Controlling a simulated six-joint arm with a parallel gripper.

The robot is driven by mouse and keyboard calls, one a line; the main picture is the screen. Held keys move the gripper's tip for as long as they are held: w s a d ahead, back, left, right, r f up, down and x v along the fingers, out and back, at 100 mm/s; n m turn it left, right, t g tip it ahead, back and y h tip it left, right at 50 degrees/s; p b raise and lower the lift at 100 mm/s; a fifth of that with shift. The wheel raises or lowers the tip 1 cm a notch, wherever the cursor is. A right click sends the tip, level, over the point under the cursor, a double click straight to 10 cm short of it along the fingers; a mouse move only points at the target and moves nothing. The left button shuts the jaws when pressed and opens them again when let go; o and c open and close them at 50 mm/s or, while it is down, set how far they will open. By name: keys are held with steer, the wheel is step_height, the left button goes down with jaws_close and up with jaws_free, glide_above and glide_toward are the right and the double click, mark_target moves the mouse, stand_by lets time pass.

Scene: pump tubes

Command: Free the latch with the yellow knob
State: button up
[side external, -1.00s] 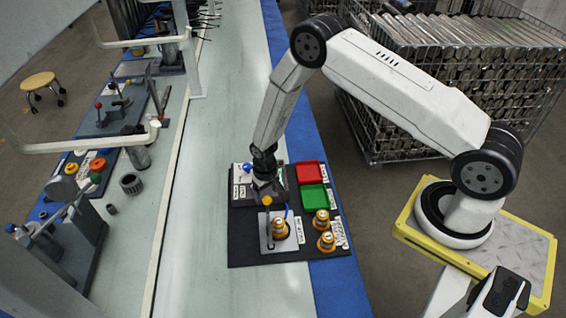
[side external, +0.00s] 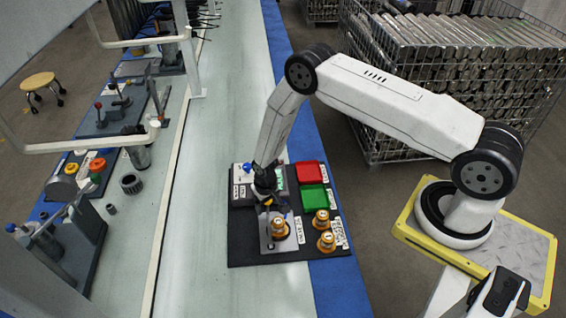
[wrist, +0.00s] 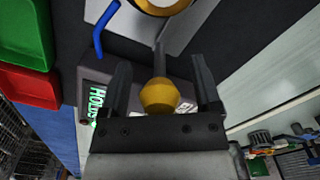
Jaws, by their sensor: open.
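The yellow knob (wrist: 159,96) sits on the end of a thin grey latch lever (wrist: 160,62) in the wrist view. My gripper (wrist: 160,68) is open, with one dark finger on each side of the knob and a visible gap on both sides. In the side external view my gripper (side external: 267,203) is low over the grey fixture plate (side external: 267,244) and mostly hides the knob. A brass pump part (side external: 278,228) stands on that plate; its ring (wrist: 163,4) shows at the top of the wrist view.
A red tray (side external: 309,172) and a green tray (side external: 314,197) lie to the right on the dark board (side external: 243,256). Two more brass parts (side external: 321,221) (side external: 326,242) stand below them. A bent blue piece (wrist: 103,27) and a box with green lettering (wrist: 97,105) are close to my gripper.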

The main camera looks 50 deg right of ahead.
jaws_close()
stand_by(1.3)
